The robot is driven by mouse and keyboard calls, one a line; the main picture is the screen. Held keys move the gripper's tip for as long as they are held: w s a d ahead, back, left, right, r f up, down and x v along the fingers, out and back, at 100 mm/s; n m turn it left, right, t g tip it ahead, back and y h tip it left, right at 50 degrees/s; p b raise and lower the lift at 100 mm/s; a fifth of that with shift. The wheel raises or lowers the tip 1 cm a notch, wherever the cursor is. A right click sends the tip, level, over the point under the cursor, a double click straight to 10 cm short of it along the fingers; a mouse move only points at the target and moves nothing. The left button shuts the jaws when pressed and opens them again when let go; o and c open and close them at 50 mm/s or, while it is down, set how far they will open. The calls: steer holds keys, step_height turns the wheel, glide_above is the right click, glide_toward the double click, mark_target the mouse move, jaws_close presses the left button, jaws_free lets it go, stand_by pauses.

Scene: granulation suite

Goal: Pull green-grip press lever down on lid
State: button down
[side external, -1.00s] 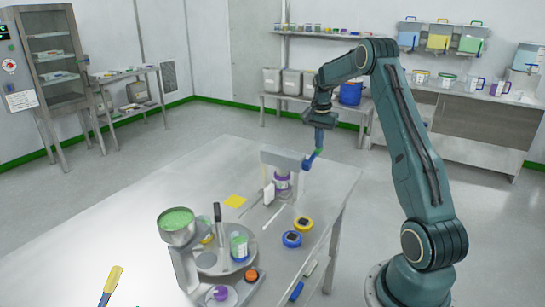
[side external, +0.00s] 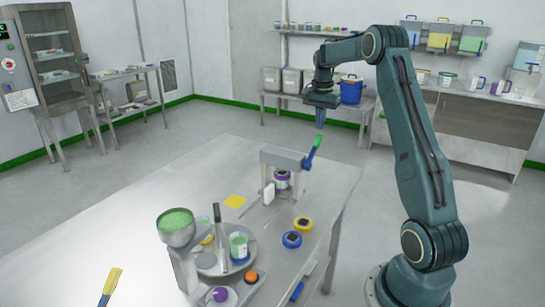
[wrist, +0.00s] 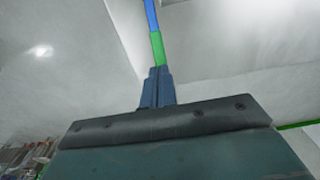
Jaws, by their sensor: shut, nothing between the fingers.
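The press lever (side external: 309,158) rises at a slant from the right end of the grey press frame (side external: 285,159) on the table; its lower part is blue. Its green grip (side external: 316,141) is the upper end and points up and right. A jar with a purple band (side external: 281,181) stands under the frame. My gripper (side external: 320,125) is shut and empty, pointing down just above the grip's tip. In the wrist view, the shut fingers (wrist: 158,70) line up with the green grip (wrist: 157,48); whether they touch it is unclear.
A round tray (side external: 207,272) with a cup and a dark-handled tool, and a hopper of green granules (side external: 176,222), stand at the front. The table's left side is mostly clear.

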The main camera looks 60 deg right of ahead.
mark_target(316, 141)
step_height(316, 141, up, 7)
steer(key=a, duration=0.1)
steer(key=shift+f, duration=0.2)
steer(key=shift+w+a+r, duration=0.1)
steer(key=s+a+r+n+t, duration=0.15)
steer(key=a+r+n, duration=0.25)
steer(key=a, duration=0.8)
steer(key=s+a+r+n+t, duration=0.15)
steer(key=a+r+n, duration=0.3)
steer(key=a, duration=0.75)
steer(key=s+a+f+n+t, duration=0.1)
steer(key=s+a+f+n, duration=0.3)
steer(key=s+a, duration=0.3)
steer(key=s+a+f+n+t, duration=0.1)
steer(key=s+a+f+n, duration=0.3)
steer(key=s+a, duration=0.4)
steer(key=shift+s+a+n+t+y, duration=0.3)
steer(key=shift+s+n+y, duration=0.1)
steer(key=shift+s+n, duration=0.4)
